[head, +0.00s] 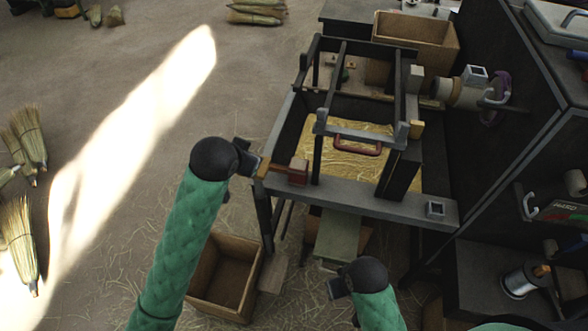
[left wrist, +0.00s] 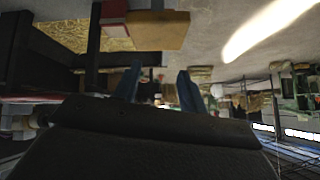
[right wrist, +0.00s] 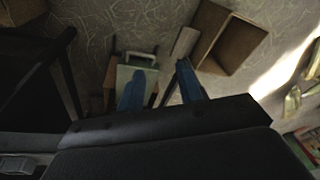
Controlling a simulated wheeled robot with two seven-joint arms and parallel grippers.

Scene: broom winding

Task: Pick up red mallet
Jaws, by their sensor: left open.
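The red mallet (head: 290,173) lies at the near left corner of the dark frame table. A tan block-like part at its left end shows beside my left gripper (head: 252,160). In the left wrist view the red part (left wrist: 113,12) and the tan part stand above my left gripper's spread fingers (left wrist: 158,82); nothing is between them. I cannot tell whether the gripper touches the mallet. My right gripper (head: 338,287) is lower, below the table's near edge. In the right wrist view its fingers (right wrist: 160,82) are apart and empty.
A wooden crate (head: 225,278) stands on the floor below. A green-topped stool (head: 337,236) is near my right gripper. A dark machine stands at right.

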